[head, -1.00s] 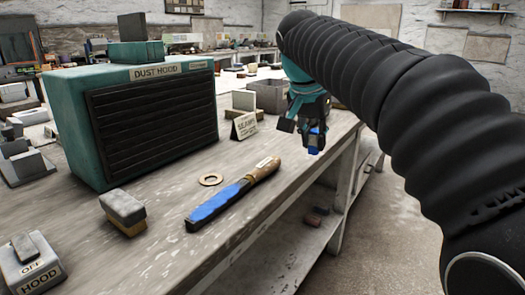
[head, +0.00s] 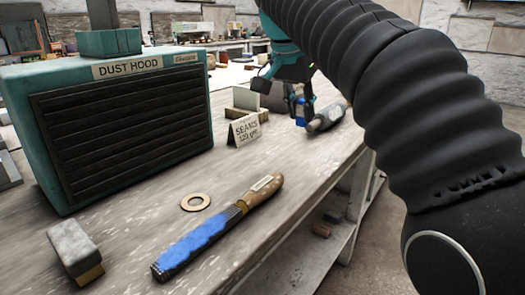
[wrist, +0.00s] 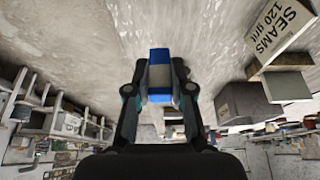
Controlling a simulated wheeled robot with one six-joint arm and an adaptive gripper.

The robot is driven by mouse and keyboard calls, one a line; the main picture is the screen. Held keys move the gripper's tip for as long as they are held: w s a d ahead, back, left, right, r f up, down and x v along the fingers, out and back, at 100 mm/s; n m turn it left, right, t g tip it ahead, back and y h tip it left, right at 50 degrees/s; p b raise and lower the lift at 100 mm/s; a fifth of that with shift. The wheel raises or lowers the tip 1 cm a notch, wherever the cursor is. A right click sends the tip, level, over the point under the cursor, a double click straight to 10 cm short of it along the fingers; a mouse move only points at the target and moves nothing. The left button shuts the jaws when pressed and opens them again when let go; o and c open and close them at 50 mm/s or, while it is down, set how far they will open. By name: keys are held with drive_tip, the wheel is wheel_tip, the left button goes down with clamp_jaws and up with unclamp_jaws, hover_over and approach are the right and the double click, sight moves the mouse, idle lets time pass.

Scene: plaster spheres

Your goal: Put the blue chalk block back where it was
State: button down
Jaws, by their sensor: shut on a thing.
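The blue chalk block (head: 300,120) is held between the fingers of my gripper (head: 303,108), above or close over the right edge of the workbench (head: 290,180). In the wrist view the block (wrist: 160,54) is blue at both ends with a greyish band around its middle. The fingers of my gripper (wrist: 160,78) are shut on its two sides. Whether the block touches the bench is unclear. A grey, roughly cylindrical tool (head: 328,117) lies just right of the block in the head view.
A card reading SEAMS 120 grit (head: 243,130) stands left of my gripper. The dust hood (head: 125,130) stands at left. Bare bench lies between.

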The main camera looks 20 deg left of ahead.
drive_tip(key=a+f, duration=0.1)
drive_tip(key=a, duration=0.1)
drive_tip(key=s+a+f, duration=0.1)
drive_tip(key=a+f, duration=0.1)
drive_tip(key=a, duration=0.1)
drive_tip(key=s+a+f, duration=0.1)
drive_tip(key=a+f, duration=0.1)
drive_tip(key=shift+a, duration=0.35)
drive_tip(key=shift+f+b, duration=0.75)
drive_tip(key=shift+f, duration=1.2)
drive_tip(key=shift+f, duration=0.15)
drive_tip(key=c, duration=1)
unclamp_jaws()
drive_tip(key=shift+p+v, duration=1.05)
drive_tip(key=shift+v, duration=5.1)
drive_tip(key=shift+w, duration=0.1)
